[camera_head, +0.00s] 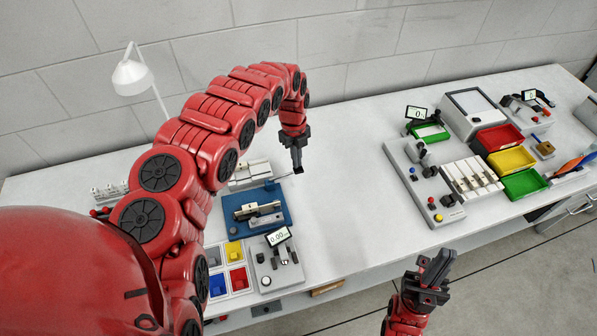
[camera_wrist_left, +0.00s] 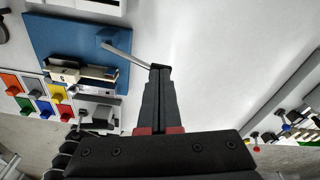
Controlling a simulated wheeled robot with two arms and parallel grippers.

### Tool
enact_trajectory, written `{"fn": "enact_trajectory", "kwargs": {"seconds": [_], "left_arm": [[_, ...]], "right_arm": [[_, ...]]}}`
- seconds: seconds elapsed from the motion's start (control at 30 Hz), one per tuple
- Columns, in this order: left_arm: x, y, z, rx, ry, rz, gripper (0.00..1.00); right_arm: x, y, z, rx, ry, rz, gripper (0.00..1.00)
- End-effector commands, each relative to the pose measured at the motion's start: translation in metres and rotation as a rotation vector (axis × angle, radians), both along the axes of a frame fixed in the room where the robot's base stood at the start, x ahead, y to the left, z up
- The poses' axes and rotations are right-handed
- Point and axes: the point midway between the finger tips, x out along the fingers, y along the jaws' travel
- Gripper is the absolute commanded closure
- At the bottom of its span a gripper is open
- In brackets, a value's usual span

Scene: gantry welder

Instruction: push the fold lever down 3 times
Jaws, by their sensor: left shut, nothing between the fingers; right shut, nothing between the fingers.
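The fold lever (camera_wrist_left: 128,53) is a thin grey bar reaching out from a corner of the blue base plate (camera_wrist_left: 40,32). The blue plate (camera_head: 234,228) also shows in the head view, with a metal fixture on it. My left gripper (camera_head: 298,172) points down just beyond the plate's far right corner, its fingers shut and empty. In the left wrist view its fingertips (camera_wrist_left: 160,68) overlap the lever's free end; I cannot tell whether they touch. My right gripper (camera_head: 440,262) is shut and empty in front of the bench's near edge, away from the lever.
A control box with a small display (camera_head: 278,237) and coloured bins (camera_head: 236,253) stand in front of the blue plate. To the right are a grey panel with knobs (camera_head: 425,190) and red, yellow and green trays (camera_head: 511,159). The middle of the white bench (camera_head: 345,210) is clear.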

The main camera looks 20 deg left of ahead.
Motion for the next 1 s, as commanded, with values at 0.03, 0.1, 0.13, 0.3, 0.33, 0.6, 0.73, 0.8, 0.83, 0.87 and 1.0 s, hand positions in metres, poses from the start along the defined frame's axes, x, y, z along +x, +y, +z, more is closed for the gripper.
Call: {"fn": "enact_trajectory", "kwargs": {"seconds": [0.03, 0.1, 0.13, 0.3, 0.33, 0.6, 0.73, 0.8, 0.83, 0.87, 1.0], "left_arm": [[0.000, 0.000, -0.002, 0.000, 0.000, 0.000, 1.00], [0.000, 0.000, -0.002, 0.000, -0.001, 0.000, 1.00], [0.000, 0.000, -0.002, 0.000, -0.001, 0.000, 1.00], [0.001, 0.000, -0.001, 0.001, -0.002, 0.000, 1.00], [0.001, 0.000, -0.002, 0.001, -0.002, 0.000, 1.00], [0.001, 0.001, -0.021, 0.000, -0.004, 0.000, 1.00], [0.000, 0.001, -0.038, 0.000, -0.002, 0.002, 1.00], [0.000, 0.001, -0.042, 0.000, 0.000, 0.002, 1.00], [0.000, 0.001, -0.039, 0.001, 0.000, 0.002, 1.00], [0.000, 0.001, -0.039, 0.001, 0.000, 0.002, 1.00], [0.001, 0.002, -0.039, 0.001, -0.002, 0.001, 1.00]], "right_arm": [[0.000, 0.000, -0.002, 0.000, 0.000, 0.000, 1.00], [0.000, 0.000, -0.002, 0.000, 0.000, 0.000, 1.00], [0.000, 0.000, -0.001, 0.000, 0.000, 0.000, 1.00], [0.000, 0.000, -0.001, 0.000, 0.000, 0.000, 1.00], [0.000, 0.000, -0.001, 0.000, 0.000, 0.000, 1.00], [0.000, 0.000, -0.013, 0.000, 0.000, 0.000, 1.00], [0.000, 0.000, -0.023, 0.000, 0.000, 0.000, 1.00], [0.000, 0.000, -0.024, 0.000, 0.000, 0.000, 1.00], [0.000, 0.000, -0.022, 0.000, 0.000, 0.000, 1.00], [0.000, 0.000, -0.021, 0.000, 0.000, 0.000, 1.00], [0.000, 0.000, -0.024, 0.000, 0.000, 0.000, 1.00]]}}
